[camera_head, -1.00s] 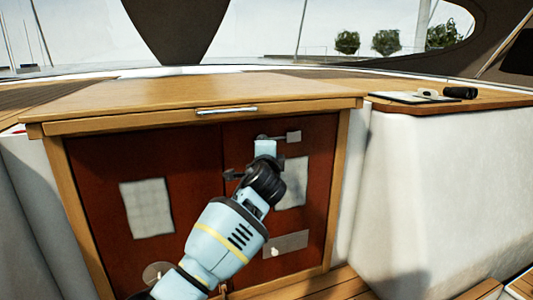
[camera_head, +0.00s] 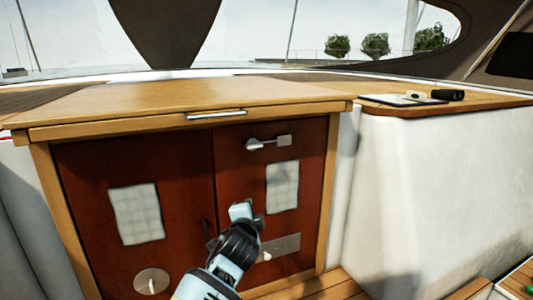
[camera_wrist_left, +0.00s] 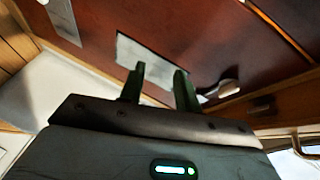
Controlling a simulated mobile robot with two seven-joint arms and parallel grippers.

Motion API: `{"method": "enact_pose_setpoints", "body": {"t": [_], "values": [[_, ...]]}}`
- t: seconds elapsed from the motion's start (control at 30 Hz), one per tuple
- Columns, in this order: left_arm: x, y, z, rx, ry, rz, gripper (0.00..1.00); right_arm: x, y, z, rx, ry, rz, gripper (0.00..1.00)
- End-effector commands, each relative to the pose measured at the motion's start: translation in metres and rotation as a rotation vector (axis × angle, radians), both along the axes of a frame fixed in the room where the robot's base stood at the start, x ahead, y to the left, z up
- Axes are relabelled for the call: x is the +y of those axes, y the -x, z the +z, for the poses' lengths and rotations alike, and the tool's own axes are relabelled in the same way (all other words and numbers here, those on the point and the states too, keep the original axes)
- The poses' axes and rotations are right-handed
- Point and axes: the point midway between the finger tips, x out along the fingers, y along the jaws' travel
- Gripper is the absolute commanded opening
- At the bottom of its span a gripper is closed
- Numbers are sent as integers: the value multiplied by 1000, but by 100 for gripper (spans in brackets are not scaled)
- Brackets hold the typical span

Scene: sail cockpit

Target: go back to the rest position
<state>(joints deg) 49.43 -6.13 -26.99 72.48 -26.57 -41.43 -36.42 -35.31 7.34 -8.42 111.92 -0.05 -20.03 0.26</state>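My left gripper (camera_head: 240,213) is in front of the red-brown cabinet doors in the head view, low and near the seam between them. In the left wrist view its two dark fingers (camera_wrist_left: 159,70) stand apart with nothing between them. The fingertips are small and partly hidden by the wrist in the head view, so any contact with the door cannot be told. My right gripper is not in view.
The right door has a latch (camera_head: 266,143) at its top, a pale panel (camera_head: 282,187) and a metal plate (camera_head: 281,246). The left door (camera_head: 95,190) looks shut. A wooden counter (camera_head: 180,98) overhangs both. Black binoculars (camera_head: 447,95) lie on the right ledge.

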Motion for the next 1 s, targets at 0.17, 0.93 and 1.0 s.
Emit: {"method": "enact_pose_setpoints", "body": {"t": [0.17,0.93,1.0], "values": [[20,47,-103,131,203,9,33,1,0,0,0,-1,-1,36],[126,369,-348,538,937,319,33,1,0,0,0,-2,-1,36],[134,400,-353,561,986,357,33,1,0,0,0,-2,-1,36]]}}
